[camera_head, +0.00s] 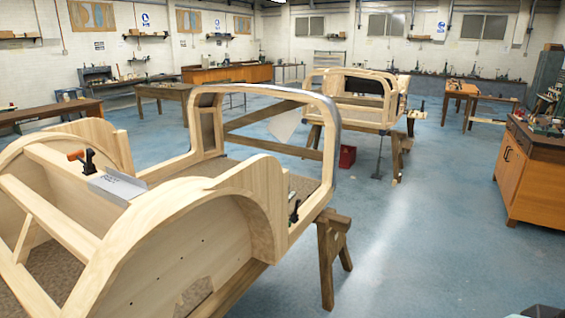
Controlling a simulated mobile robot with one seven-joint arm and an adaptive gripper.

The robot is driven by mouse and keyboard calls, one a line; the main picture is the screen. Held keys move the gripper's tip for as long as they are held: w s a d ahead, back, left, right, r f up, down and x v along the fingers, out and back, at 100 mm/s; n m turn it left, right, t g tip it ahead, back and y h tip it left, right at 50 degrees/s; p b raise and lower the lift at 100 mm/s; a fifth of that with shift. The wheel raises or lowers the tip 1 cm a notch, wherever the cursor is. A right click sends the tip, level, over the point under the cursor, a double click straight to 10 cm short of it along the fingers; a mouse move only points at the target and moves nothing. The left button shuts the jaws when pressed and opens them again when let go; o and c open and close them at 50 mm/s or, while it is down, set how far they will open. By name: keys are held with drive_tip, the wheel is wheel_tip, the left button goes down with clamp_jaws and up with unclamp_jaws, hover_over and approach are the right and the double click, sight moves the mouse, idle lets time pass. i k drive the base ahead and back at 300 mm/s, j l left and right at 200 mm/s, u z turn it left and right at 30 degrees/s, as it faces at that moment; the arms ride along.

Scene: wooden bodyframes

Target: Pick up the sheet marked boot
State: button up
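A grey metal sheet (122,188) with a bent edge lies on the rear part of the near wooden bodyframe (205,205), left of centre in the head view. Small dark lettering shows on it, too small to read surely. A black clamp with an orange handle (76,155) stands right behind its left end. A second pale sheet (285,123) shows inside the near bodyframe's door opening, tilted; I see no lettering on it.
A wooden trestle (331,240) holds up the near bodyframe. Another bodyframe (352,95) stands farther back, with a red box (347,157) on the floor nearby. A wooden cabinet (535,175) is at the right. Blue floor (430,220) between them is clear.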

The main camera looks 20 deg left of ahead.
sight(124, 186)
drive_tip(key=i+u, duration=0.45)
drive_tip(key=i+l+u, duration=0.1)
drive_tip(key=i+u, duration=0.55)
drive_tip(key=u, duration=0.2)
drive_tip(key=i+u, duration=0.15)
drive_tip(key=u, duration=0.2)
drive_tip(key=i+u, duration=0.2)
drive_tip(key=u, duration=0.2)
